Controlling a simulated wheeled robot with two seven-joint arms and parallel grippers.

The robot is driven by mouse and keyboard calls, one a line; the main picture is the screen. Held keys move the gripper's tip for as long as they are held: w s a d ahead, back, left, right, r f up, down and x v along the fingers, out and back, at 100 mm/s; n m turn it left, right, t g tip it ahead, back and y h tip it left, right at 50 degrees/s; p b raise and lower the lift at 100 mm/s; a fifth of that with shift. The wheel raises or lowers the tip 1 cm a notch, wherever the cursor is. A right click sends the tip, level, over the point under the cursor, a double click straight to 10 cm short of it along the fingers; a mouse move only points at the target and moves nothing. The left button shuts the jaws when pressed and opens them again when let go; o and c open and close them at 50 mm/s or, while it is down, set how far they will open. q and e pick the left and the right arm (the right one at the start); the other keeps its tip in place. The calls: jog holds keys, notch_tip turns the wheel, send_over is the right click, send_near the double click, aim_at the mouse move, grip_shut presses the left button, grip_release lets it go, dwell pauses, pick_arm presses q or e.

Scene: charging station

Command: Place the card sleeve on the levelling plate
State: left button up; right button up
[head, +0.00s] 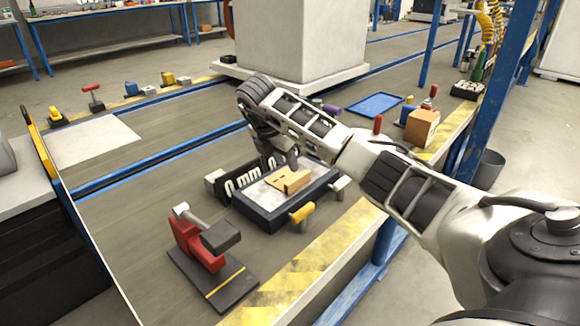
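The levelling plate (256,197) is a dark block with a pale top and knobs at its corners, standing on the bench in the middle of the head view. The tan card sleeve (290,181) is over the pale top and appears to rest on it. My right gripper (286,161) points down just behind the sleeve, partly hidden by my own forearm and wrist. I cannot tell whether its fingers touch the sleeve or are open or shut. My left gripper is not in view.
A red clamp-like tool on a dark base (205,245) stands front left of the plate. A black "0 mm" sign (245,180) is behind it. A cardboard box (421,127) and blue tray (374,104) are at the right.

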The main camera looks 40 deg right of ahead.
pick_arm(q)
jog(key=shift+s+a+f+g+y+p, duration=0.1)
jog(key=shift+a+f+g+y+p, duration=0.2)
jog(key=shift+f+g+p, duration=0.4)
pick_arm(e)
jog(key=v, duration=0.5)
jog(key=shift+r, duration=0.1)
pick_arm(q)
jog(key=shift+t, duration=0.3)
